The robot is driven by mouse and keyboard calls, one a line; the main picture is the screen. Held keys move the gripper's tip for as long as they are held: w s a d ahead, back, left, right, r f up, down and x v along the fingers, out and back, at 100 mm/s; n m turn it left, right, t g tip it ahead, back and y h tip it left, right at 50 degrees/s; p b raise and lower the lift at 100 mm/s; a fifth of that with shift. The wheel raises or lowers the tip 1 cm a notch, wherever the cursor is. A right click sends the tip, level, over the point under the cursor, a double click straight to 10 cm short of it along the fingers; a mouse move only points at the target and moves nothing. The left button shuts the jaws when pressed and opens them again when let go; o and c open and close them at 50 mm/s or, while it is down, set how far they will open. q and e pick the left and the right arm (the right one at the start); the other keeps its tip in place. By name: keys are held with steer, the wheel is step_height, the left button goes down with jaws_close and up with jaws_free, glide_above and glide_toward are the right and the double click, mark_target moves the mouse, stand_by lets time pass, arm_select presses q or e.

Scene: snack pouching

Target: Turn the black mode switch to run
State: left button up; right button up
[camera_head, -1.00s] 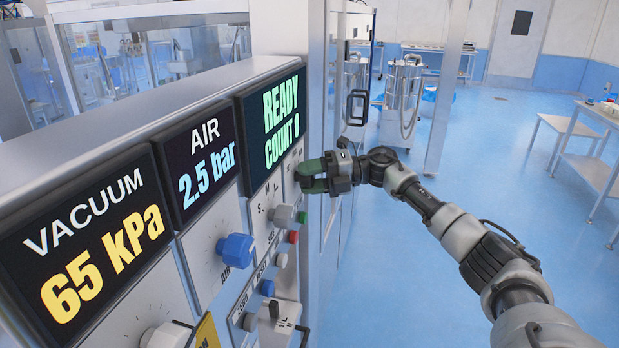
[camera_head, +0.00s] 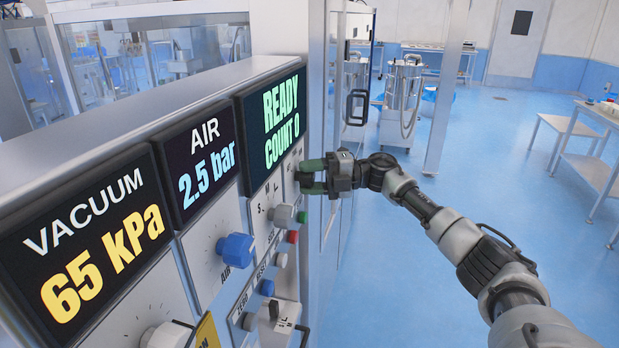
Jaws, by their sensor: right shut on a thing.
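My right gripper (camera_head: 311,177) is at the far right end of the control panel (camera_head: 205,262), its green-tipped fingers closed at the panel face, one above the other. A small dark knob (camera_head: 298,176), which I take to be the black mode switch, shows between the fingertips. It is mostly hidden by the fingers, and its labels and pointing direction cannot be read. The display (camera_head: 276,125) beside it reads READY, COUNT 0. My left gripper is not in view.
A grey knob (camera_head: 284,215), green and red buttons (camera_head: 292,237), a blue AIR knob (camera_head: 236,250) and a small dark lever (camera_head: 273,309) sit on the panel near the gripper. A black door handle (camera_head: 357,108) is behind. Open floor lies to the right.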

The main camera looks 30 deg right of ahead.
steer(key=o, duration=0.9)
steer(key=shift+d, duration=0.1)
steer(key=b+v, duration=0.4)
steer(key=v, duration=0.6)
steer(key=shift+s+d+b, duration=0.2)
steer(key=shift+d+b, duration=0.1)
steer(key=shift+b, duration=0.05)
steer(key=shift+f, duration=0.1)
